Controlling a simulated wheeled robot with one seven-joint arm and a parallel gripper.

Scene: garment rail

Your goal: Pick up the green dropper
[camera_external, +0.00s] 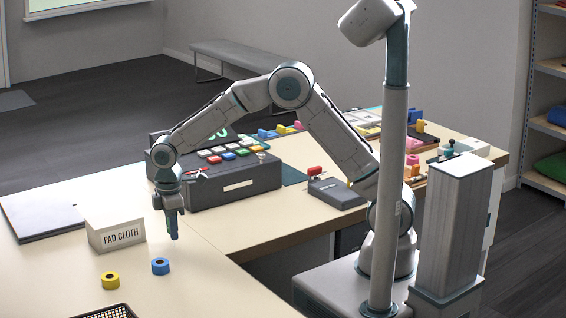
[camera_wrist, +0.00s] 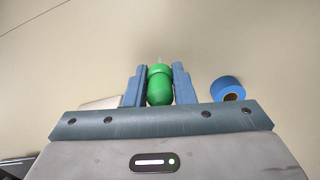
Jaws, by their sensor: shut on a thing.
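The green dropper (camera_wrist: 160,87) is between the two blue-grey fingers of my gripper (camera_wrist: 158,84) in the wrist view. It has a rounded green bulb and a pale thin tip pointing away. The fingers press on it from both sides. In the external view my gripper (camera_external: 172,232) points down over the table, right of the PAD CLOTH box, and its fingers hide the dropper there. I cannot tell whether the dropper touches the table.
A blue tape roll (camera_external: 160,266) lies close to my gripper, with a yellow roll (camera_external: 110,280) to its left. The PAD CLOTH box (camera_external: 116,236) stands left. A dark case (camera_external: 232,184) with coloured blocks sits behind. The table right of the gripper is clear.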

